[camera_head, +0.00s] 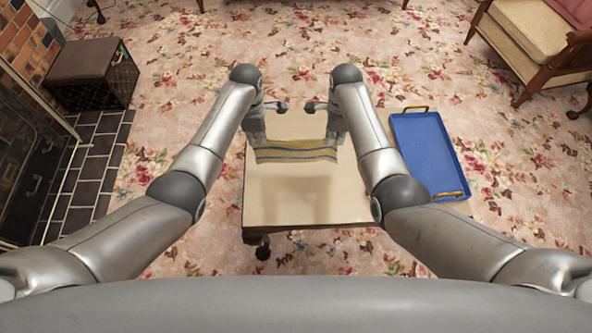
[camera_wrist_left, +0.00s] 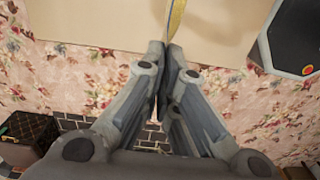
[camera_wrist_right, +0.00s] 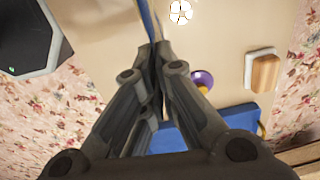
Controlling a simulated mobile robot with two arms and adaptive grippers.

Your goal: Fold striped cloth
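The striped cloth (camera_head: 295,151), yellow with blue stripes, is stretched as a band between my two grippers over the pale table (camera_head: 320,200). It looks raised, with a shadow on the tabletop. My left gripper (camera_wrist_left: 167,46) is shut on the cloth's left end; a yellow strip of the cloth (camera_wrist_left: 177,20) runs from its fingertips. My right gripper (camera_wrist_right: 159,46) is shut on the right end, where a blue edge of the cloth (camera_wrist_right: 149,20) shows. In the head view my arms partly hide both grippers.
A blue tray (camera_head: 425,150) with gold handles lies right of my right arm. In the right wrist view a purple round item (camera_wrist_right: 202,79), a wooden-topped block (camera_wrist_right: 265,73) and a white patterned item (camera_wrist_right: 181,12) are on the table. The table's near half is clear.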

